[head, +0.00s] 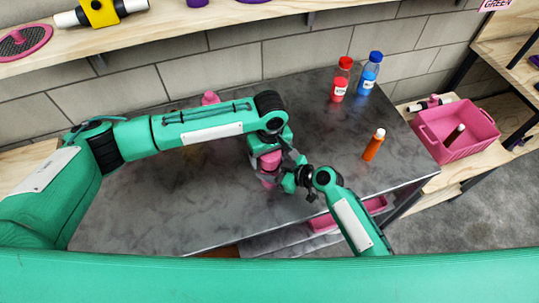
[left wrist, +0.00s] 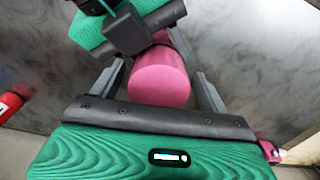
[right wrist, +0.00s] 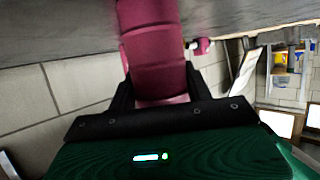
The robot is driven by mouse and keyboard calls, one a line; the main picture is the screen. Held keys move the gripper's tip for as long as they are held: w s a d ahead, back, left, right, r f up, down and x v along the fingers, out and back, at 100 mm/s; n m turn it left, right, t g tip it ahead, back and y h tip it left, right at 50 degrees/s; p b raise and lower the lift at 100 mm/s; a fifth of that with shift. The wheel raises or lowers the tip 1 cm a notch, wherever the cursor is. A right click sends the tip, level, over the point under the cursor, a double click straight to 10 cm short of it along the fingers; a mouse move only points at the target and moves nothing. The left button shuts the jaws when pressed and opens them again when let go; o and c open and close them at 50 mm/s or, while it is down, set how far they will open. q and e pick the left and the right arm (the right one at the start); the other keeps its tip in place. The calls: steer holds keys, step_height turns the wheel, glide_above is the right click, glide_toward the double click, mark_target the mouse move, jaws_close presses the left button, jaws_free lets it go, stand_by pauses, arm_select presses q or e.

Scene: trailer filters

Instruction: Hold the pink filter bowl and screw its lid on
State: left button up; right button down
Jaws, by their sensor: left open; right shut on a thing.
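The pink filter bowl (head: 270,161) stands over the middle of the dark table. My right gripper (head: 290,173) is shut on it from the right; the right wrist view shows its banded pink body (right wrist: 152,45) between the fingers. My left gripper (head: 268,148) is above it, pointing down. In the left wrist view its fingers (left wrist: 160,88) are open on both sides of a smooth, round pink end (left wrist: 160,80), with gaps beside it. I cannot tell whether this end is the lid or the bowl's own top. My arms hide much of the bowl in the head view.
A small pink part (head: 210,98) stands behind my left arm. A red bottle (head: 341,80), a blue bottle (head: 369,75) and an orange bottle (head: 374,146) stand at the table's right. A pink crate (head: 468,145) is beyond the right edge. The table's front left is clear.

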arm_select(q)
steer(key=shift+r, duration=2.2)
steer(key=shift+c, duration=0.4)
steer(key=shift+r+n, duration=1.7)
steer(key=shift+f, duration=4)
